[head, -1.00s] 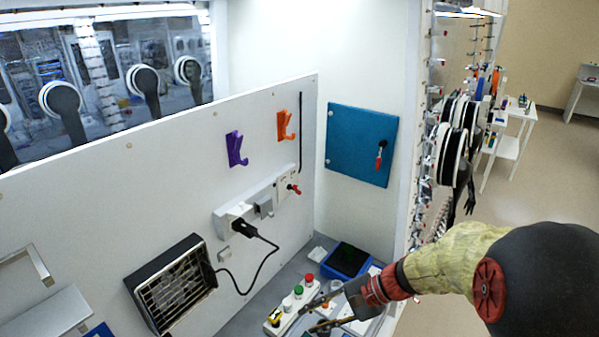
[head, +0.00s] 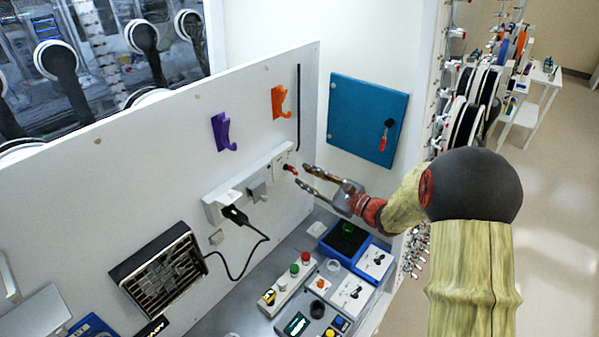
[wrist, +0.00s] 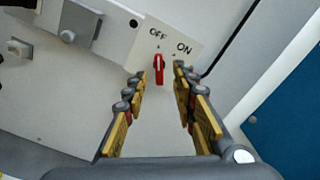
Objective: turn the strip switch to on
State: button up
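The strip switch (head: 291,170) is a red lever at the right end of a white power strip (head: 247,183) on the white panel. In the wrist view the red lever (wrist: 159,70) sits on a plate marked OFF and ON; its upper end lies by the OFF side, and ON is to the right. My gripper (head: 306,173) is open, its fingers pointing at the switch. In the wrist view the fingertips (wrist: 160,70) stand either side of the lever, with gaps visible. Whether they reach its depth I cannot tell.
A black plug (head: 235,214) with a cable is in the strip's left part. Purple (head: 222,132) and orange hooks (head: 280,101) are above. A teal door (head: 366,118) with a red-handled latch is at right. A button box (head: 290,283) and trays stand on the bench below.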

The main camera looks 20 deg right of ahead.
aim_at(296, 172)
jog(key=shift+x, duration=1.65)
jog(key=shift+s+a, duration=0.1)
jog(key=shift+s, duration=0.05)
jog(key=shift+c, duration=0.6)
grip_shut()
